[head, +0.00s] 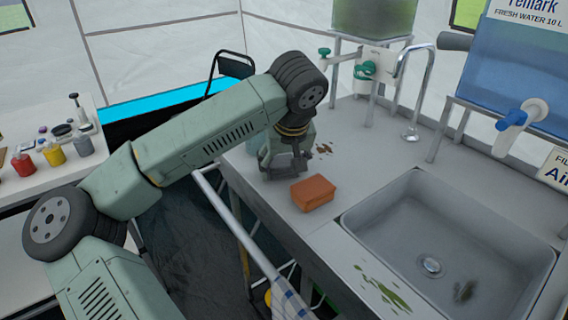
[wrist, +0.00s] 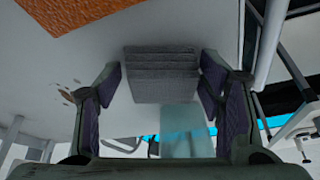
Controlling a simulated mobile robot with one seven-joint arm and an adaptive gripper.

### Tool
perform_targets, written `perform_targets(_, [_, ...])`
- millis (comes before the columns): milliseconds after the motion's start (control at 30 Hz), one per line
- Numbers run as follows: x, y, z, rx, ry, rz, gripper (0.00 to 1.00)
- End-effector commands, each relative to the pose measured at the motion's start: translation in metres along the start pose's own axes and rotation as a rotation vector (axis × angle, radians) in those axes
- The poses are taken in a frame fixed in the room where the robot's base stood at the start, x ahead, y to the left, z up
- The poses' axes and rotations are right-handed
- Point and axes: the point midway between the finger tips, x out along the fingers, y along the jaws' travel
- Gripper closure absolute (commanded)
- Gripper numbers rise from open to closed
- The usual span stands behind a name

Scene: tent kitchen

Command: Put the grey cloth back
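The grey cloth (wrist: 161,75) shows in the wrist view as a folded, layered block between the fingertips of my gripper (wrist: 161,70). Its side edges line up closely with both fingertips, which stand wide apart. I cannot tell whether the fingers press on it or only stand beside it. In the head view my gripper (head: 286,166) is low over the counter, left of an orange-brown sponge (head: 313,193). There, the gripper largely hides the cloth, and any gap under it is not clear.
The sink (head: 430,250) lies right of the sponge. A bluish translucent object (wrist: 187,130) is near the cloth in the wrist view. Brown spots (head: 324,149) and a green stain (head: 383,290) mark the counter. A tap (head: 412,90) and water tanks (head: 515,65) stand behind.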

Motion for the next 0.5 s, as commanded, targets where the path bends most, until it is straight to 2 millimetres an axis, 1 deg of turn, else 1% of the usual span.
perform_targets(33, [-0.0002,0.0,-0.0001,0.0,0.0,0.0,0.33])
perform_targets(133, [-0.0003,0.0,-0.0001,0.0,0.0,0.0,0.26])
perform_targets(400, [-0.0005,0.0,-0.0001,0.0,0.0,0.0,0.26])
perform_targets(500, [-0.0039,0.0002,-0.0015,0.0,0.0,0.001,0.26])
